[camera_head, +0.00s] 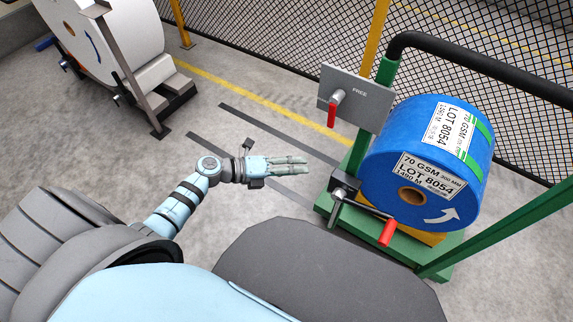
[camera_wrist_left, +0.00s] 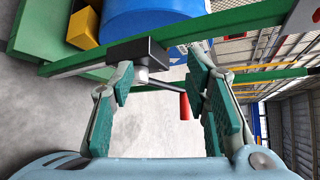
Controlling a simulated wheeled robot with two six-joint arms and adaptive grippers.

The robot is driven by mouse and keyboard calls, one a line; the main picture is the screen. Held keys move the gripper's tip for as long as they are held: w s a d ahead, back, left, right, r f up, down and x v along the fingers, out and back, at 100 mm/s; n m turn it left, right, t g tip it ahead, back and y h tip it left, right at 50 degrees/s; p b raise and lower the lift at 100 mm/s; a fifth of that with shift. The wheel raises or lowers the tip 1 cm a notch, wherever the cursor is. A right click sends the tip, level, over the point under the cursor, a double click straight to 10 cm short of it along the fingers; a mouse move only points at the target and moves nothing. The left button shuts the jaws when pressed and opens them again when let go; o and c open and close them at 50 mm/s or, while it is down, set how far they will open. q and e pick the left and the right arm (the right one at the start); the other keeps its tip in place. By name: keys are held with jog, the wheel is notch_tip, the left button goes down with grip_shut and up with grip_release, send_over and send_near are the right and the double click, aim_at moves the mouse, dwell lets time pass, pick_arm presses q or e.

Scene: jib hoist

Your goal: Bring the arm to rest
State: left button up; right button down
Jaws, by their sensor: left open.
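My left gripper (camera_head: 303,165) reaches out over the grey floor in the middle of the head view, left of the green cart (camera_head: 450,270). It is open and holds nothing. In the left wrist view its two green-padded fingers (camera_wrist_left: 160,72) stand apart, with the cart's crank and its red handle (camera_wrist_left: 185,106) showing beyond and between them. The same red crank handle (camera_head: 388,233) shows in the head view at the cart's front, with a gap between it and the gripper. My right gripper is not in view.
A blue roll (camera_head: 385,150) lies on the cart. A white roll (camera_head: 110,35) on a stand is at upper left. Mesh fence (camera_head: 265,50) runs behind. Floor around the gripper is clear.

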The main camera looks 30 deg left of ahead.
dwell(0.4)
pick_arm(q)
jog(key=w+a+n+t+y, duration=0.4)
jog(key=a+n, duration=0.2)
jog(key=n, duration=0.2)
jog(key=s+a+f+n+g+y+p, duration=0.1)
jog(key=s+a+f+n+y+p, duration=0.1)
jog(key=s+a+f+n+y, duration=0.35)
jog(key=s+a+f+n+g+y+p, duration=0.1)
jog(key=s+a+f+n+y+p, duration=0.2)
jog(key=f+n, duration=0.4)
jog(key=s+d+f+n+g+p, duration=0.1)
jog(key=s+f+n+g, duration=0.2)
jog(key=s, duration=0.5)
jog(key=s+d+f+n+g+p, duration=0.1)
jog(key=s+f+n+g+p, duration=0.15)
jog(key=s, duration=0.55)
jog(key=s+d+f+n+g+p, duration=0.1)
jog(key=s+f+n+g, duration=0.25)
jog(key=s, duration=0.45)
jog(key=s+d+r+n+g+p, duration=0.1)
jog(key=s+d, duration=0.4)
jog(key=s, duration=0.5)
jog(key=shift+s+n+h+p, duration=0.2)
jog(key=shift+n+h+p, duration=0.2)
jog(key=shift+p, duration=0.5)
